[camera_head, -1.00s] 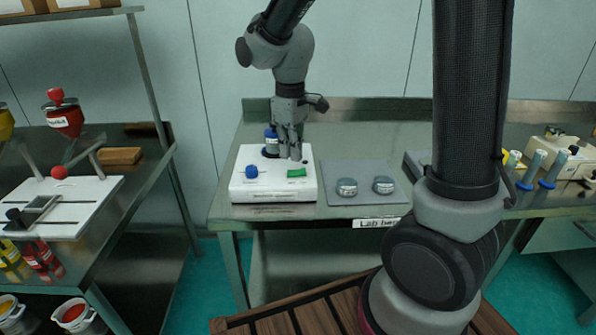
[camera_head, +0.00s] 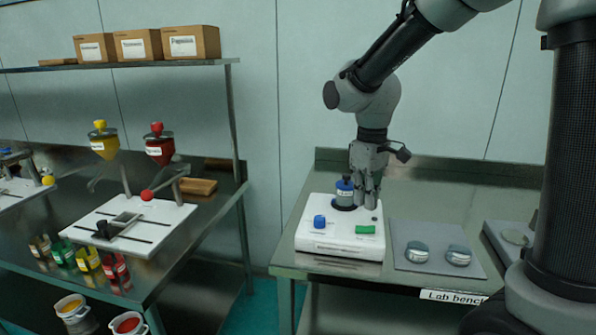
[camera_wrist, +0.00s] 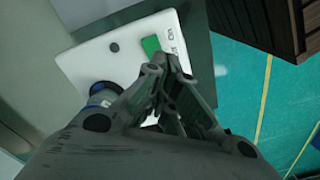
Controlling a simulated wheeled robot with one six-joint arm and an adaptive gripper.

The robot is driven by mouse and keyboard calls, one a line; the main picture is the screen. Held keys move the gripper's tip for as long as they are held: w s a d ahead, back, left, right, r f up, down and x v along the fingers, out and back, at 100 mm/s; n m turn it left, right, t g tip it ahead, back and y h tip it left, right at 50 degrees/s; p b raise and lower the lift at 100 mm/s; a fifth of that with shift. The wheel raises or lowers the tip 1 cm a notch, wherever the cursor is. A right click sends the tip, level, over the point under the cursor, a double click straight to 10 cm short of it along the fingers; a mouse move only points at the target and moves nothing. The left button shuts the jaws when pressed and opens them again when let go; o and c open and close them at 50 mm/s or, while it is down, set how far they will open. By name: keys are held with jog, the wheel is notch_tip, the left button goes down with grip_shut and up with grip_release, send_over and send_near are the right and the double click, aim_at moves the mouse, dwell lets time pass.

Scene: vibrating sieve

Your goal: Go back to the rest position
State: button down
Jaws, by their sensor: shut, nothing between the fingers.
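My gripper (camera_head: 369,197) points down just above the white sieve machine (camera_head: 340,250) on the lab bench. It is shut and empty. The machine has a blue knob (camera_head: 319,221) and a green switch (camera_head: 365,229) on its front part. A dark jar with a blue top (camera_head: 344,190) stands on the machine, just left of my fingers. In the wrist view my shut fingers (camera_wrist: 165,72) hang over the machine's edge near the green switch (camera_wrist: 150,46), with the jar (camera_wrist: 104,92) partly hidden by them.
A shelf bench at left holds a white stand (camera_head: 130,225), yellow and red hoppers (camera_head: 160,150) and bottles. Boxes (camera_head: 137,44) stand on the upper shelf. The bench's back right is clear.

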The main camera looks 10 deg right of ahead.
jog(key=s+d+r+m+t, duration=0.2)
jog(key=s+d+r+m, duration=0.1)
jog(key=s+d, duration=0.4)
jog(key=s+d+r+m+t, duration=0.2)
jog(key=s+d+r+m, duration=0.2)
jog(key=s+d, duration=0.3)
jog(key=s+r, duration=0.1)
jog(key=s, duration=0.3)
jog(key=shift+s+d+r+t, duration=0.15)
jog(key=shift+d+r+t, duration=0.15)
jog(key=shift+r, duration=0.1)
